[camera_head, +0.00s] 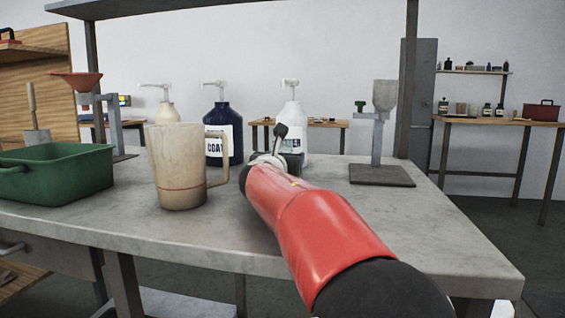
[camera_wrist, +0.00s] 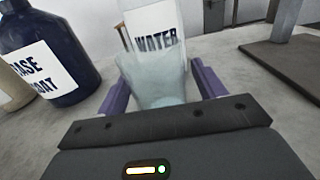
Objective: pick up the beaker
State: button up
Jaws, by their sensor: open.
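The beaker (camera_wrist: 160,90) is a clear, pale bluish vessel with a wide mouth, standing on the grey bench in the wrist view. My gripper (camera_wrist: 160,76) is open, with one purple finger on each side of the beaker. The beaker sits between the fingers; I cannot tell whether either finger touches it. Its lower part is hidden by the gripper body. In the head view my red arm reaches over the bench and hides most of the gripper and the beaker.
The white WATER bottle (camera_head: 292,130) stands just behind the beaker. A dark blue BASE COAT bottle (camera_head: 222,122) is to its left. A beige jug (camera_head: 178,168) and green tub (camera_head: 64,174) stand further left. A funnel stand (camera_head: 381,174) is at right. The bench's front right is clear.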

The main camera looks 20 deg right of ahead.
jog(key=shift+w+d, duration=0.15)
jog(key=shift+w, duration=0.1)
jog(key=c, duration=1.2)
jog(key=shift+o, duration=0.2)
jog(key=shift+r, duration=0.2)
